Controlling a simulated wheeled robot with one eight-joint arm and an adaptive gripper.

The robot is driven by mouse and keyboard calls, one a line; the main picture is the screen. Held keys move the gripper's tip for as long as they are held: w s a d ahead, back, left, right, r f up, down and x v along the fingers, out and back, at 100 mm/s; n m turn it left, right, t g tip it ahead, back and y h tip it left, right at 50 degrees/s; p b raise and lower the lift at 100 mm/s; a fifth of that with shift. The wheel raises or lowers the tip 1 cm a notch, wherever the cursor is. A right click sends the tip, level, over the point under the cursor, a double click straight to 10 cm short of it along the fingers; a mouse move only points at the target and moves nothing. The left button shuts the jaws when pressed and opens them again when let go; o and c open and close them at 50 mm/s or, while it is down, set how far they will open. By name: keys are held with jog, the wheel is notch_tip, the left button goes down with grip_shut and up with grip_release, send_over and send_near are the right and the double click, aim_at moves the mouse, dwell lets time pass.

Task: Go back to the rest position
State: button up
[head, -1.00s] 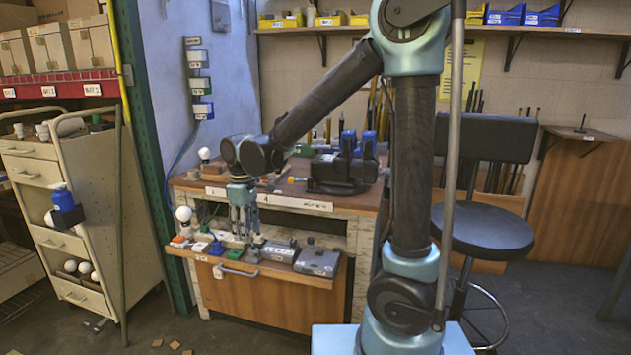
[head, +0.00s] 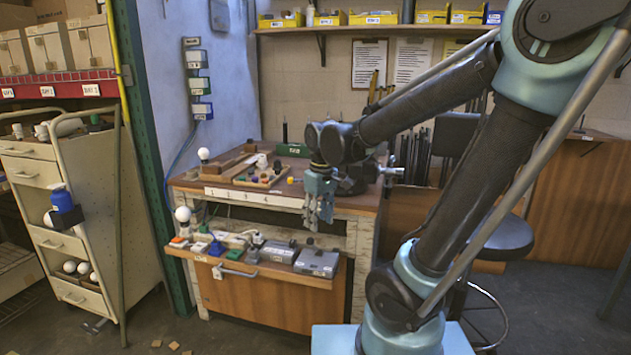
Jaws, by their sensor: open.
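My gripper (head: 319,214) hangs pointing down at the front right part of the workbench (head: 230,196), above the grey boxes on the lower shelf. Its fingers are apart and I see nothing between them. My arm reaches in from the right side of the view. A white bulb (head: 183,214) stands upright at the left end of the lower shelf. Another white bulb (head: 204,154) stands at the back left of the bench top. Part of the bench top's right side is hidden behind my arm.
Two grey boxes (head: 317,262) and small coloured sockets sit on the lower shelf. A wooden tray (head: 260,178) lies on the bench. A beige cart (head: 80,190) stands left. A black stool (head: 500,238) stands right, partly behind my arm. Floor between cart and bench is mostly clear.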

jog(key=s+d+f+m, duration=0.3)
jog(key=s+d, duration=0.3)
jog(key=d, duration=0.3)
jog(key=s+d+f+m+t, duration=0.1)
jog(key=s+d+f+m, duration=0.2)
jog(key=d, duration=0.6)
jog(key=s+m, duration=0.2)
jog(key=shift+s+f+h, duration=0.3)
jog(key=shift+s, duration=0.05)
jog(key=shift+w+f, duration=0.2)
jog(key=shift+w, duration=0.25)
